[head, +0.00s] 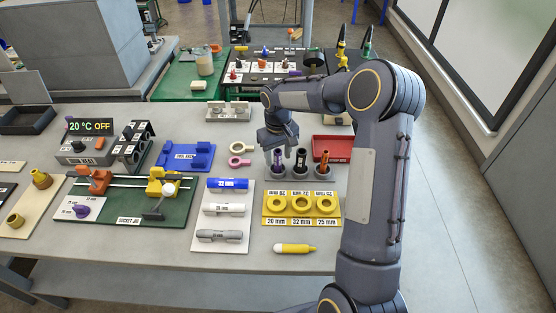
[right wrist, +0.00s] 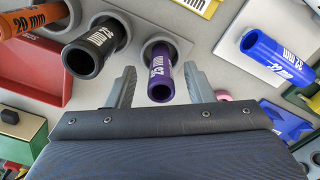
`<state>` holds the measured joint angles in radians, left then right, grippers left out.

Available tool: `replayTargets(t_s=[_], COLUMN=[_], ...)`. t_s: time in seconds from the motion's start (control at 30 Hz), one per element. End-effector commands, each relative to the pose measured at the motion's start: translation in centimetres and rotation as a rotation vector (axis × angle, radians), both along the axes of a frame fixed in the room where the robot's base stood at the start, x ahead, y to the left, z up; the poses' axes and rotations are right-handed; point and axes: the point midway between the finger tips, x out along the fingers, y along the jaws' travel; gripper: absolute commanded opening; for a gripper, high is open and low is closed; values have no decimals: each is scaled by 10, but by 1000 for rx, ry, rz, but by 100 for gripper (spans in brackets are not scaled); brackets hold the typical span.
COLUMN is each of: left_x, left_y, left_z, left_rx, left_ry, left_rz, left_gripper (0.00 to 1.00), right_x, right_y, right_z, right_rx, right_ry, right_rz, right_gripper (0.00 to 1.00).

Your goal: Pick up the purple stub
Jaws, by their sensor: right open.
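The purple stub (head: 278,162) stands upright in a grey cup at the left end of a row of three. In the right wrist view the purple stub (right wrist: 160,78) shows white size lettering and an open round end. My right gripper (head: 279,152) is above it, pointing down. In the wrist view its two fingers (right wrist: 160,88) are open, one on each side of the stub, with visible gaps. My left gripper is not in view.
A black stub (head: 301,159) and an orange stub (head: 323,160) stand in cups close to the right. A red tray (head: 332,148) lies behind them. A yellow ring holder (head: 301,222) is in front, and a blue pipe (head: 228,183) lies on a white board to the left.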

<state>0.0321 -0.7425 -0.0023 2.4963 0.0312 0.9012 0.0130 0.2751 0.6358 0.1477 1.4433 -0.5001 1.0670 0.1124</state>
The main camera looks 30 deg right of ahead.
Motion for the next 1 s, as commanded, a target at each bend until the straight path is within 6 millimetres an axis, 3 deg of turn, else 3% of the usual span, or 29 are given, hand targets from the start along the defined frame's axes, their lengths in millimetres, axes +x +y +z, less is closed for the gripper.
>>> replayTargets(t_s=[0.2,0.47,0.8,1.0], left_x=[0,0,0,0], left_y=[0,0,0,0], left_z=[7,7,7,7], left_rx=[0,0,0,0], left_ry=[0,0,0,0], left_rz=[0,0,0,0], left_gripper=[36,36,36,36], right_x=[0,0,0,0], right_y=[1,1,1,0], right_z=[-24,-26,-26,-26], right_rx=[1,0,0,0], right_ry=[0,-1,-1,-1], right_rz=[0,0,-1,-1], right_gripper=[48,46,2,0])
